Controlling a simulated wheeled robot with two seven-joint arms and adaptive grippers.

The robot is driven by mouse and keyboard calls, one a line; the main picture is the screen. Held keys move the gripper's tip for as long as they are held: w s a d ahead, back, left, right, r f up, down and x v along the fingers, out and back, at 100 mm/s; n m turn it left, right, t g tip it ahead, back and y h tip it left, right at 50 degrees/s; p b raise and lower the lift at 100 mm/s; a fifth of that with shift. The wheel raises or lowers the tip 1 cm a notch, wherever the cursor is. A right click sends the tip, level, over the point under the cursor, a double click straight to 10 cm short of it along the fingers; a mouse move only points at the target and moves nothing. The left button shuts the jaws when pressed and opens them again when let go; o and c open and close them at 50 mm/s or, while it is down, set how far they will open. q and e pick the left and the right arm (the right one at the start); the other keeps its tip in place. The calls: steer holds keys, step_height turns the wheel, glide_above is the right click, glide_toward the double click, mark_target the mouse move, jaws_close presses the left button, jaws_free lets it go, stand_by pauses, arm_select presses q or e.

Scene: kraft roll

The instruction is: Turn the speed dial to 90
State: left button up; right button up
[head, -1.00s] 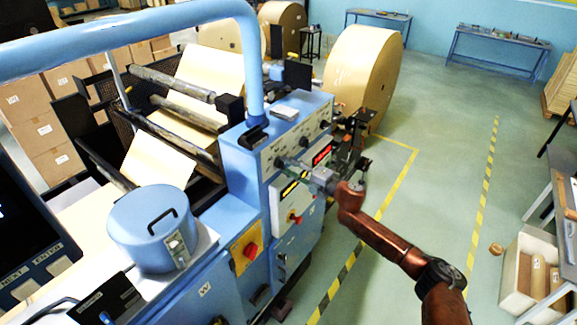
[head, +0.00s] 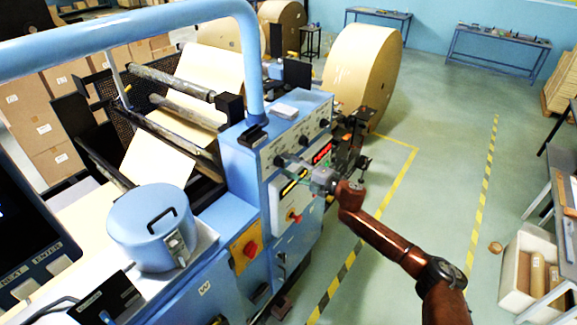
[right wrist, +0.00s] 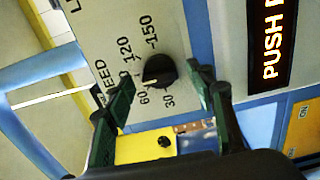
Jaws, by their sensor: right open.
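The speed dial is a round black knob (right wrist: 158,70) on a pale panel, in the right wrist view. Its light pointer mark faces the lower left, nearest the printed 60. The numbers 30, 60, 120 and 150 show around it; the 90 is mostly hidden behind a finger. My right gripper (right wrist: 166,82) is open, with one green-and-black finger on each side of the knob in the picture. I cannot tell if either finger touches it. In the head view my right gripper (head: 298,168) is close to the machine's front panel. My left gripper is out of view.
A red-lit display (right wrist: 270,45) is right of the dial in the wrist view. A large kraft roll (head: 360,75) stands behind.

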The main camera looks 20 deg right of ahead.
steer(key=v, duration=1.1)
steer(key=shift+s+d, duration=0.25)
steer(key=shift+s, duration=0.05)
steer(key=shift+f, duration=0.1)
